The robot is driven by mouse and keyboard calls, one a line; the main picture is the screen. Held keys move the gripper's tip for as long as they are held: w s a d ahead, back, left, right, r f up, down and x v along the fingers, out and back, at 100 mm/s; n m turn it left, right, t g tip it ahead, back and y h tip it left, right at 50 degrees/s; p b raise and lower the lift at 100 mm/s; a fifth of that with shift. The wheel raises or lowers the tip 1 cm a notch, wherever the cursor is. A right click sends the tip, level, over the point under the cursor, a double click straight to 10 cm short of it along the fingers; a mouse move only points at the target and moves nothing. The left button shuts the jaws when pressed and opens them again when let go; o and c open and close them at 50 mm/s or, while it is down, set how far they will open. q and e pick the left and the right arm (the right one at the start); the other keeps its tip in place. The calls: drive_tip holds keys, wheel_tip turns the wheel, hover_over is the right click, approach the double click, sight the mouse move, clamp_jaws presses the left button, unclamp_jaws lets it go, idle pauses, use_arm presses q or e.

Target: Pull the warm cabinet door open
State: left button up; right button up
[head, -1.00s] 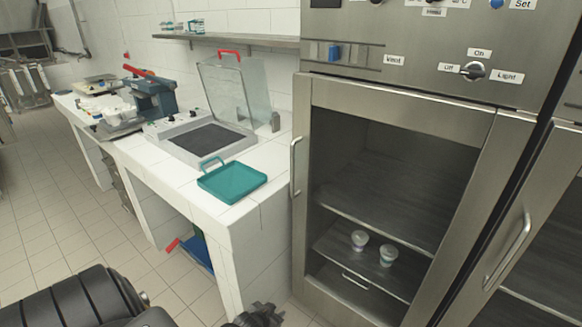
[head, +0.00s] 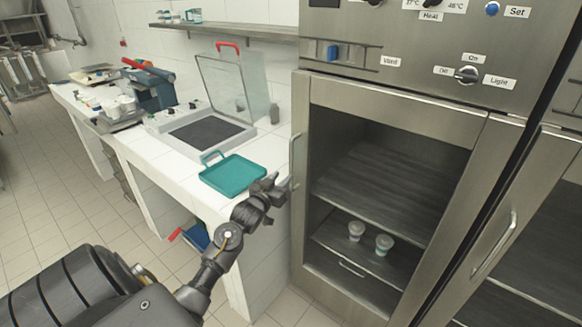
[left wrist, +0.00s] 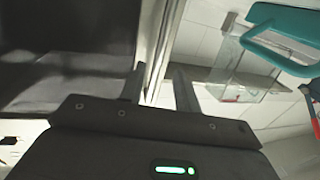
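The warm cabinet's door (head: 402,110) has a steel frame around a dark glass pane and is closed. Its vertical bar handle (head: 294,160) is on the left edge. My left gripper (head: 279,188) is at the lower part of this handle. In the left wrist view its two fingers (left wrist: 160,88) are apart, with a pale vertical steel strip between them, seemingly the handle or door edge. I cannot tell whether the fingers touch the handle. My right gripper is in neither view.
Two small cups (head: 356,231) (head: 384,245) stand inside, behind the glass. A teal tray (head: 232,174) lies on the white tiled counter (head: 183,180), close to my left gripper. A second cabinet door with a handle (head: 497,243) is at the right. Tiled floor lies below.

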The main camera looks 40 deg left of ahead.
sight(290, 169)
use_arm(q)
drive_tip(key=p+x, duration=0.1)
drive_tip(key=x, duration=0.6)
drive_tip(key=shift+w, duration=0.4)
clamp_jaws()
